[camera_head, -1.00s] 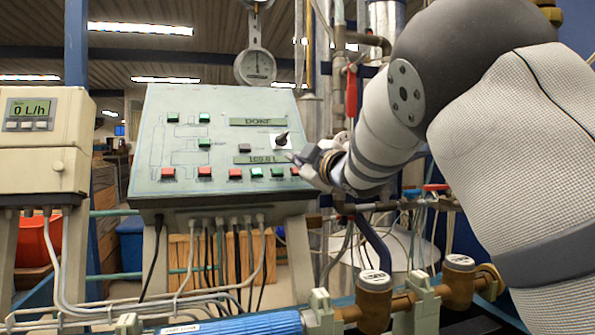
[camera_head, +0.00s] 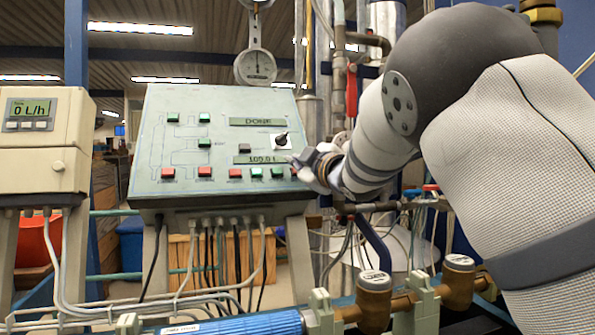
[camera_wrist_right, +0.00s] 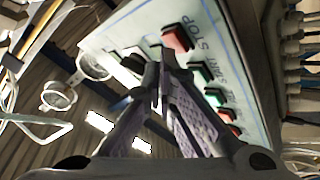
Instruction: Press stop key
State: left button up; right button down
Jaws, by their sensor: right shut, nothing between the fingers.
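The stop key is a red square button beside the printed word STOP. In the right wrist view the stop key (camera_wrist_right: 177,38) sits just beyond the fingertips. In the head view the red key (camera_head: 294,171) is at the right end of the lower button row, close to my right gripper (camera_head: 297,162). The right gripper is shut and empty, and its tips (camera_wrist_right: 160,62) point at the panel near the key. I cannot tell whether they touch it. The sloped control panel (camera_head: 218,105) carries the keys. My left gripper is not in view.
Green keys labelled START (camera_wrist_right: 206,71) lie next to the stop key. A black rotary knob (camera_head: 281,139) sits above it. A dial gauge (camera_head: 255,67) stands behind the panel. Pipes and a red-handled valve (camera_head: 352,90) are close to the right arm.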

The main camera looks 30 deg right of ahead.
jog(key=shift+w+f, duration=0.3)
dwell(0.4)
jog(key=shift+s+r+p, duration=0.4)
jog(key=shift+s+r, duration=0.2)
jog(key=shift+s, duration=0.05)
jog(key=shift+a, duration=0.1)
jog(key=shift+s+a+r, duration=0.2)
jog(key=shift+s+r, duration=0.65)
jog(key=shift+s, duration=0.05)
jog(key=shift+s+a+r, duration=0.2)
jog(key=shift+s+r, duration=0.6)
jog(key=shift+s, duration=0.1)
jog(key=shift+s+a+r, duration=0.1)
jog(key=shift+s+r, duration=0.3)
